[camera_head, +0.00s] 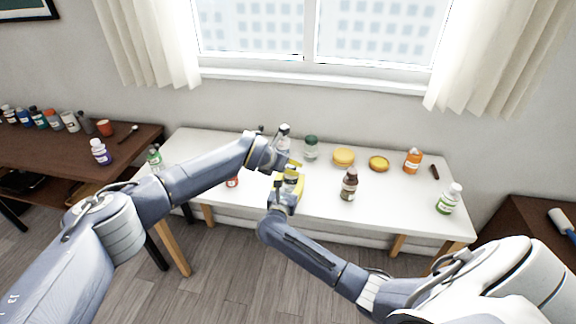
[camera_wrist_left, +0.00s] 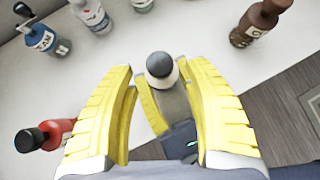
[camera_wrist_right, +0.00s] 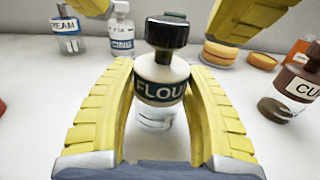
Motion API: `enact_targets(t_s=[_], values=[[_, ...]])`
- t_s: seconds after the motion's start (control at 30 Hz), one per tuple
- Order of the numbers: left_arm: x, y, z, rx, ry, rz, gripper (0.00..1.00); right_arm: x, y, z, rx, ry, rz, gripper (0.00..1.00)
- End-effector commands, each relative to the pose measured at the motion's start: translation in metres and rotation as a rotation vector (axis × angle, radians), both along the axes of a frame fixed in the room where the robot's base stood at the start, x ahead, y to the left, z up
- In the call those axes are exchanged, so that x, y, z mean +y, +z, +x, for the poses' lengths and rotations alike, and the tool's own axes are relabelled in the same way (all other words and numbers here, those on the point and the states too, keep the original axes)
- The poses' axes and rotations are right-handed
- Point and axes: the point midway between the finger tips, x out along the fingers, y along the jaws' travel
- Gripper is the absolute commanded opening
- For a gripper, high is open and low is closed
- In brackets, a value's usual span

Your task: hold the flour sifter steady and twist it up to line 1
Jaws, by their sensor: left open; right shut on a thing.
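The flour sifter (camera_wrist_right: 160,88) has a white body, a dark label reading "FLOU", a clear lower part and a dark top. My right gripper (camera_wrist_right: 158,105) is shut around its body and keeps it upright; in the head view the sifter (camera_head: 291,175) is partly covered by the fingers. My left gripper (camera_wrist_left: 163,95) is open above it, with the sifter's grey round top (camera_wrist_left: 161,68) showing between its spread fingers. The left fingers also show at the top of the right wrist view (camera_wrist_right: 170,12). I cannot make out line 1.
A brown bottle (camera_head: 349,184) stands to the right on the white table (camera_head: 320,208). A red bottle (camera_wrist_left: 48,135) is near the left gripper. Yellow round items (camera_head: 344,157) sit farther back.

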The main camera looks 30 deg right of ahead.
Motion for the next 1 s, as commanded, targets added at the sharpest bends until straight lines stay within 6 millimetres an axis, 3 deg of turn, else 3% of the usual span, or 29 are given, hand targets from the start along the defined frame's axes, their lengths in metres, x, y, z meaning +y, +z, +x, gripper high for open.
enact_targets(t_s=[0.43,0.47,0.63,1.0], values=[[0.0003,0.0000,0.0000,0.000,0.000,0.000,0.51,-0.0001,0.0000,0.0000,0.000,0.000,0.000,0.16],[0.0003,0.0000,0.0001,0.000,0.000,0.000,0.51,-0.0001,0.0000,0.0000,0.000,0.000,0.000,0.53],[0.0002,-0.0001,0.0000,0.000,0.000,0.000,0.51,-0.0001,0.0000,0.0000,0.000,0.000,0.000,0.73],[0.0002,-0.0001,0.0000,0.000,0.000,0.000,0.51,0.0046,-0.0010,-0.0040,0.001,0.001,0.001,0.74]])
